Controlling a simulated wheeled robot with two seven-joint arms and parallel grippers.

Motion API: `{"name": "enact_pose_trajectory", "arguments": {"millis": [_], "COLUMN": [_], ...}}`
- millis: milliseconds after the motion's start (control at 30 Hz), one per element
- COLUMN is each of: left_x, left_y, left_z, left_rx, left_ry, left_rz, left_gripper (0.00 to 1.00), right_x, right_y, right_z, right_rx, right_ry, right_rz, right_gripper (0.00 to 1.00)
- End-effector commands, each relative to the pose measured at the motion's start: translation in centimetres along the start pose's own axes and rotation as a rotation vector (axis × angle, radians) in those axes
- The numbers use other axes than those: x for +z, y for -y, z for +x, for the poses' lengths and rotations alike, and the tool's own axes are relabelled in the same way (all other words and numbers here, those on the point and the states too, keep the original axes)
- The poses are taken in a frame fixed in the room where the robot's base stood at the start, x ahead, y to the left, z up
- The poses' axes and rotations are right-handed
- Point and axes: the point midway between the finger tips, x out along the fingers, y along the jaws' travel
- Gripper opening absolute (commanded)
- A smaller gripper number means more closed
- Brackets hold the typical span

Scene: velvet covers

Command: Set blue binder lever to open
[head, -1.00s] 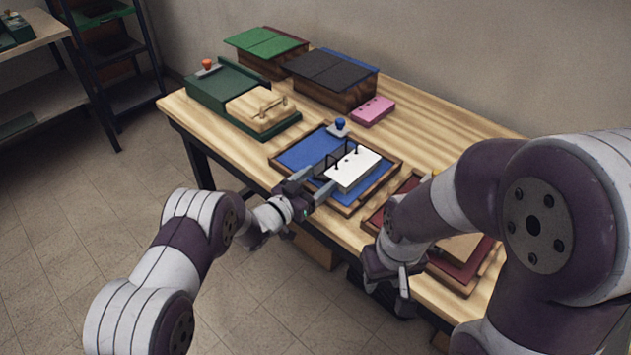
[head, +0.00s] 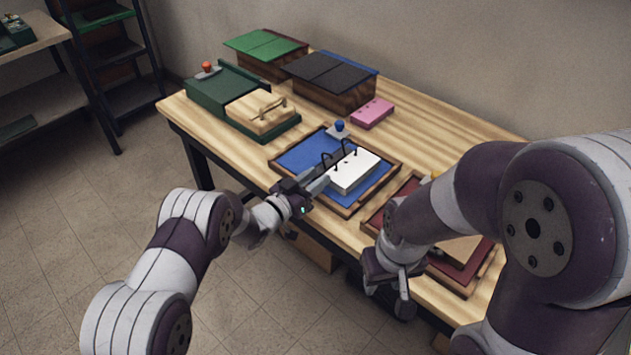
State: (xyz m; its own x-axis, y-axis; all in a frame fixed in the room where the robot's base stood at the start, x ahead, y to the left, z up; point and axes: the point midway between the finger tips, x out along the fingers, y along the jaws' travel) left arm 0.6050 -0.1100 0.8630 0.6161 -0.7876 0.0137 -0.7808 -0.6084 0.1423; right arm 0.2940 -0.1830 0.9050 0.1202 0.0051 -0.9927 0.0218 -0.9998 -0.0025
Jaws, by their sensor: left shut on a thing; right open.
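The blue binder (head: 300,153) lies open in a wooden-framed tray at the middle of the table's front side. Its blue-knobbed lever (head: 339,127) stands on a small grey plate at the binder's back edge. A white punched paper block (head: 356,172) lies on the binder's right part, with two black rings (head: 327,160) along its left side. My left gripper (head: 321,183) is at the block's front left end, away from the lever, and shut on the block; the contact is small and partly hidden. My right gripper (head: 388,290) is open and empty, low by the table's front edge.
A green binder (head: 213,88) with an orange-knobbed lever (head: 207,67) and a wooden block stands at the left. A pink punched block (head: 373,112) lies behind the blue binder. Green-topped (head: 262,44) and black-topped boxes (head: 333,73) stand at the back. A red binder (head: 377,219) is partly behind my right arm.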

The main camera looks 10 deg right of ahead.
Motion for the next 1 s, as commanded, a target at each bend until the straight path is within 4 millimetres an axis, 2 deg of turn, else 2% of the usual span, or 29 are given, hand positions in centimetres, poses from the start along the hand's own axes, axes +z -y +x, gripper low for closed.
{"name": "enact_pose_trajectory", "arguments": {"millis": [33,600,1000], "left_x": [1.6,0.7,0.5], "left_y": [0.0,1.2,1.8], "left_z": [-0.5,-0.4,-0.4], "left_rx": [-0.004,-0.009,-0.012], "left_ry": [0.032,0.034,0.034], "left_rz": [-0.048,-0.56,-0.786], "left_gripper": [0.05,0.05,0.06], "right_x": [0.0,0.1,0.1], "right_y": [0.0,0.0,0.0], "right_z": [0.2,0.6,0.6], "right_rx": [0.0,0.0,0.0], "right_ry": [0.0,0.0,0.0], "right_rz": [0.0,0.0,0.0], "right_gripper": [0.43,0.43,0.43]}}
